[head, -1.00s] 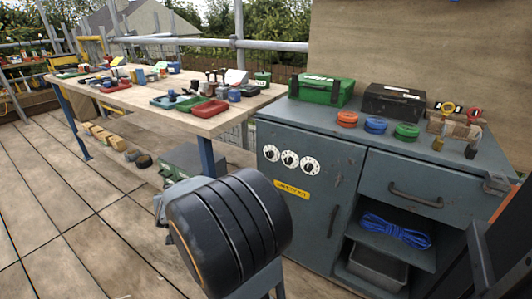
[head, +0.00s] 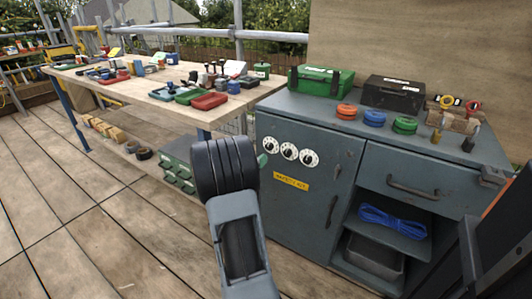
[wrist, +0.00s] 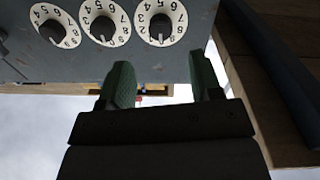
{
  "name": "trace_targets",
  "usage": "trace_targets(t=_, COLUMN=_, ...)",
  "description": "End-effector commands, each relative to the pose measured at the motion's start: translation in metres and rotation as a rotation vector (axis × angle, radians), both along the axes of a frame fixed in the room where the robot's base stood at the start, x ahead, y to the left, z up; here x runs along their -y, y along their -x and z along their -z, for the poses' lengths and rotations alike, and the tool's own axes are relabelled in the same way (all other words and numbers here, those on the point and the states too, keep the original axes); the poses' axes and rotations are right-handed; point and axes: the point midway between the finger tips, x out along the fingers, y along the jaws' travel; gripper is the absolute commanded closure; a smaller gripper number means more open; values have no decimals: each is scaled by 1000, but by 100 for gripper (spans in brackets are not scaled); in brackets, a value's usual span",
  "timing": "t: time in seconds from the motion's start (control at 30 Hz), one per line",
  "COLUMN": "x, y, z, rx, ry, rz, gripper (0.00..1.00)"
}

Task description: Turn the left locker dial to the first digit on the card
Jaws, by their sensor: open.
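The left locker dial (head: 270,145) is a white numbered disc with a black knob, first of three on the grey locker door. The wrist view is upside down, so the left dial (wrist: 160,24) is the rightmost there. My gripper (wrist: 160,66) is open and empty, its green fingertips apart and in line with that dial, with a gap between. In the head view one green fingertip (head: 262,160) shows just below-left of the dial; my arm hides the rest. Pale cards (head: 235,68) stand on the workbench; their writing is too small to read.
The middle dial (head: 289,151) and right dial (head: 309,158) sit close beside it. A yellow label (head: 291,181) is below, and a door handle (head: 332,211) is to the right. The workbench (head: 150,92) with tools and trays stands left. The plank floor in front is clear.

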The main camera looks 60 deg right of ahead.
Motion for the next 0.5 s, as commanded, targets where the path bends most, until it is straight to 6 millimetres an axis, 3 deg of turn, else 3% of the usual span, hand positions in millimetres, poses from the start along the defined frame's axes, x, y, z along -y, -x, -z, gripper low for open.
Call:
trace_targets(t=0.2, x=39, y=2, z=2, rx=1, ry=1, rz=1, gripper=41)
trace_targets(t=0.5, x=67, y=2, z=1, rx=0, ry=1, rz=-2, gripper=41)
